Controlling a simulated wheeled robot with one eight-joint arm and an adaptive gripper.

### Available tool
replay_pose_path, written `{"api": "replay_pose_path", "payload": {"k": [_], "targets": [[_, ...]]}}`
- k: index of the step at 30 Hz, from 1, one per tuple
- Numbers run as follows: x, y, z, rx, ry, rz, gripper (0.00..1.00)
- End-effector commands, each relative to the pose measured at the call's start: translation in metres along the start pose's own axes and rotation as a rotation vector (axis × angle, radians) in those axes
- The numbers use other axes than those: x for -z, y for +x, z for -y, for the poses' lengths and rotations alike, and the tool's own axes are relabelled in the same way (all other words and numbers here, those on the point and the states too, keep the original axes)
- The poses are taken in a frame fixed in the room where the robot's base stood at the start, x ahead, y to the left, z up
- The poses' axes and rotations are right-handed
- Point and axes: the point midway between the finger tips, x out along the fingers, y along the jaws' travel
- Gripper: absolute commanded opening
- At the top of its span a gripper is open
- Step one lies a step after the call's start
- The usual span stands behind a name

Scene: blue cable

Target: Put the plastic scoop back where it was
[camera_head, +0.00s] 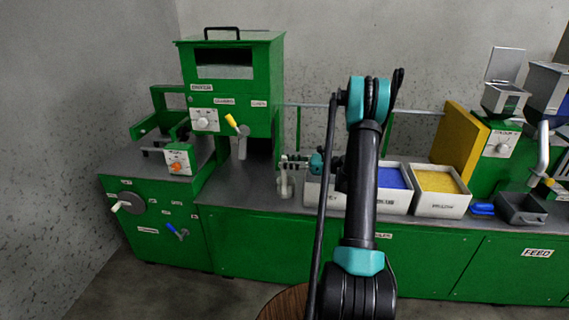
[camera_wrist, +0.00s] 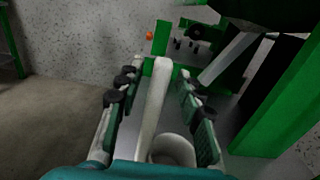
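The white plastic scoop has a long pale handle and a round cup; in the wrist view its handle (camera_wrist: 157,100) rises between my fingers and its cup (camera_wrist: 172,150) is lower down. In the head view the scoop (camera_head: 285,188) is small and pale, at the bench top left of the white bins. My gripper (camera_head: 290,163) is at the scoop's upper part; in the wrist view the gripper (camera_wrist: 158,78) is open, with its fingers on either side of the handle and gaps beside it. Whether the cup rests fully on the bench is hard to tell.
A bin of blue granules (camera_head: 390,179) and a bin of yellow granules (camera_head: 438,182) stand right of the scoop. A green machine (camera_head: 235,85) stands behind left. A dark tray (camera_head: 521,208) is at far right. My arm hides part of the bins.

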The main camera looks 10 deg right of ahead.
Motion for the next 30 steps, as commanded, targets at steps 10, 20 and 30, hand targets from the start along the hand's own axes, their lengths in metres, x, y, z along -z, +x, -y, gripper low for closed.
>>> {"api": "replay_pose_path", "payload": {"k": [10, 20, 30], "targets": [[0.000, -0.071, 0.001, 0.005, 0.000, 0.000, 0.37], [-0.001, -0.108, 0.000, 0.002, -0.002, -0.002, 0.37], [-0.022, -0.055, -0.042, -0.027, -0.217, -0.246, 0.37]]}}
